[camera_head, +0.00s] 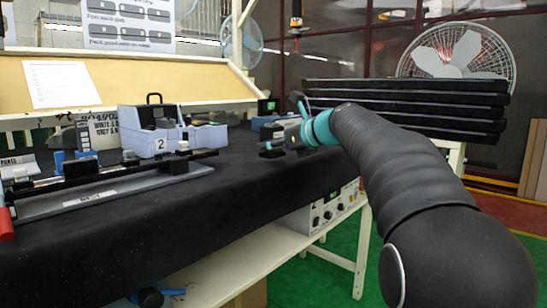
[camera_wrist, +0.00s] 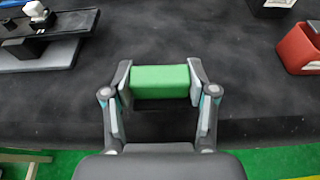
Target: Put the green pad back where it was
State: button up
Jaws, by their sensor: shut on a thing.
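The green pad (camera_wrist: 160,82) is between the two fingers of my gripper (camera_wrist: 159,70) in the wrist view. The fingers press on its left and right ends, so the gripper is shut on it. A dark area lies just below the pad between the fingers; I cannot tell if it is a block or shadow. In the head view my gripper (camera_head: 280,132) is over the far right part of the black-covered table (camera_head: 150,240). The pad cannot be made out there. Its height above the table is unclear.
A grey rail fixture (camera_wrist: 40,58) is at upper left in the wrist view, and a red bin (camera_wrist: 298,48) at the right. In the head view, a blue-grey bin marked 2 (camera_head: 165,141) and a long rail fixture (camera_head: 110,190) stand left. Table between them and my gripper is clear.

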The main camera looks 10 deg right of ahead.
jog(key=shift+f, duration=1.1)
jog(key=shift+f, duration=0.1)
jog(key=o, duration=1.3)
jog(key=shift+c, duration=0.2)
jog(key=shift+s+d+r, duration=0.15)
jog(key=shift+s+r, duration=0.05)
jog(key=v, duration=1.1)
jog(key=shift+s+d+p, duration=0.2)
jog(key=shift+p, duration=0.15)
jog(key=shift+r, duration=0.1)
